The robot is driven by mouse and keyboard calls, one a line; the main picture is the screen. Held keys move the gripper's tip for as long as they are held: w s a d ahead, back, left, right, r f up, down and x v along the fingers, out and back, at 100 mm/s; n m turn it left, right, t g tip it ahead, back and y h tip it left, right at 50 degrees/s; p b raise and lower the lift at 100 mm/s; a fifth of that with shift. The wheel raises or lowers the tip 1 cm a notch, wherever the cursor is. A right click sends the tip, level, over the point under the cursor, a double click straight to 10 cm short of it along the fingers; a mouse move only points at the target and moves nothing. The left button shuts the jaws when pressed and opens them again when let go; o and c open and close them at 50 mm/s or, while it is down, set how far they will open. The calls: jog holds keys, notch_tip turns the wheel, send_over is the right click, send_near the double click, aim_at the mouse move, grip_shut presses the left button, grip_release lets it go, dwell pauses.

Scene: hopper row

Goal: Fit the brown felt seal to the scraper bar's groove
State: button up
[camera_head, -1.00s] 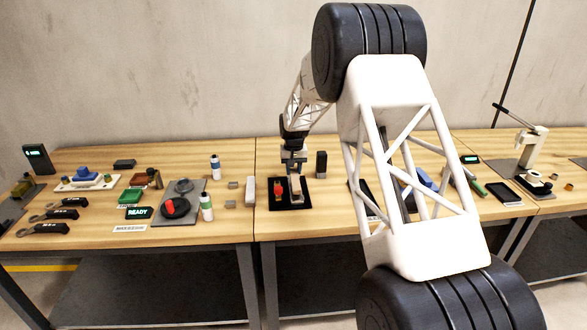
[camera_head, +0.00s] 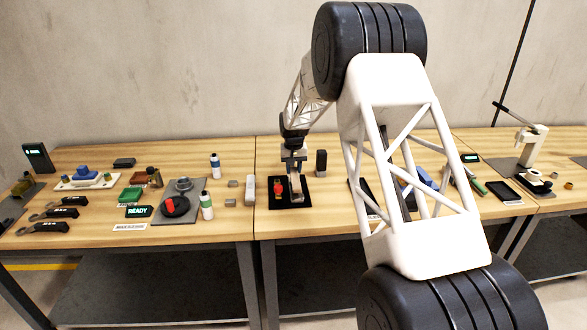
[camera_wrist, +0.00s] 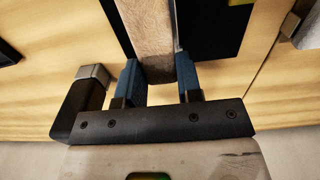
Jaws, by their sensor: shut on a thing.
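My gripper (camera_head: 295,166) is low over a black tray (camera_head: 277,206) in the head view. In the wrist view its two blue fingers (camera_wrist: 158,82) are shut on a fuzzy tan-brown strip, the felt seal (camera_wrist: 150,30). The strip runs lengthwise away from the fingers, and its far end is cut off by the frame. In the head view the seal (camera_head: 297,193) shows small beneath the fingers, over the tray's right part; whether it touches the tray is unclear. I cannot surely pick out the scraper bar or its groove.
A red piece (camera_head: 278,189) lies on the tray's left part. A dark upright block (camera_head: 321,163) stands close behind the gripper; it also shows in the wrist view (camera_wrist: 80,105). A light grey bar (camera_head: 250,190) and small grey blocks (camera_head: 231,203) lie left of the tray.

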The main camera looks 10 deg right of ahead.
jog(key=shift+f, duration=0.95)
jog(key=o, duration=1)
jog(key=shift+r, duration=3.9)
